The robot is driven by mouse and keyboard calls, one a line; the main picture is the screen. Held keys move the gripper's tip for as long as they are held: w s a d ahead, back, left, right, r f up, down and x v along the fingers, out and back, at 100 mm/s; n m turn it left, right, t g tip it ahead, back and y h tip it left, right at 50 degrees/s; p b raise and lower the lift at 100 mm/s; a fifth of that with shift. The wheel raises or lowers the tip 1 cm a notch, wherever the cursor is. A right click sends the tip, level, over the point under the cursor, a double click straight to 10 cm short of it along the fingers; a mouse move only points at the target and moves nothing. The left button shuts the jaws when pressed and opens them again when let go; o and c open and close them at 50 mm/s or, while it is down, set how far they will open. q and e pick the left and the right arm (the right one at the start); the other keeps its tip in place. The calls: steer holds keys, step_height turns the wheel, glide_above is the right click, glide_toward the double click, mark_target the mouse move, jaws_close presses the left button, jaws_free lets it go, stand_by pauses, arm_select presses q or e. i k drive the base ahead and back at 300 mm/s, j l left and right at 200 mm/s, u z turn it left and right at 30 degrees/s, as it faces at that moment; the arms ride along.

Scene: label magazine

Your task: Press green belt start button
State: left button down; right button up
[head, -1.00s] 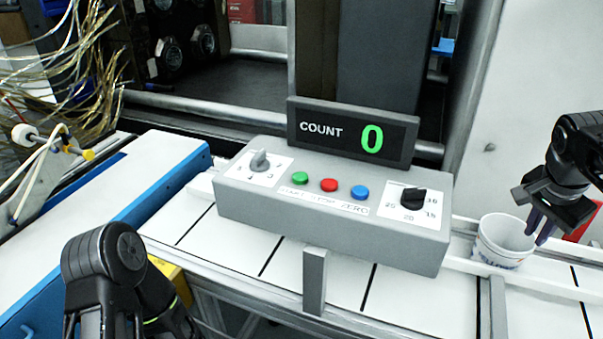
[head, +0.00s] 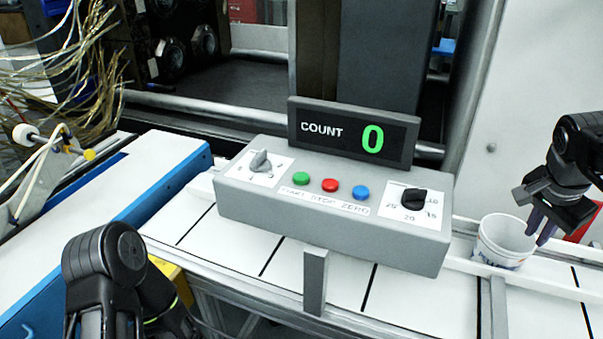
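The green button (head: 300,178) sits on the top of a grey control box (head: 330,228), above the word START on a white label. A red button (head: 330,185) and a blue button (head: 361,192) stand to its right. The count display (head: 352,135) behind them reads 0 in green. My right gripper (head: 541,232) is at the right edge, pointing down at the white cup (head: 503,243), well away from the buttons. Its fingers show a gap, with the near finger beside the cup's rim. My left arm is at the lower left; its fingertips are not visible.
A grey selector knob (head: 260,161) is left of the buttons and a black knob (head: 413,199) is right of them. The white belt (head: 285,262) runs in front of the box. A short grey post (head: 315,280) stands before it. Gold wires (head: 75,70) hang at upper left.

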mark_target(299, 178)
steer(key=k+j, duration=0.75)
steer(key=j, duration=0.25)
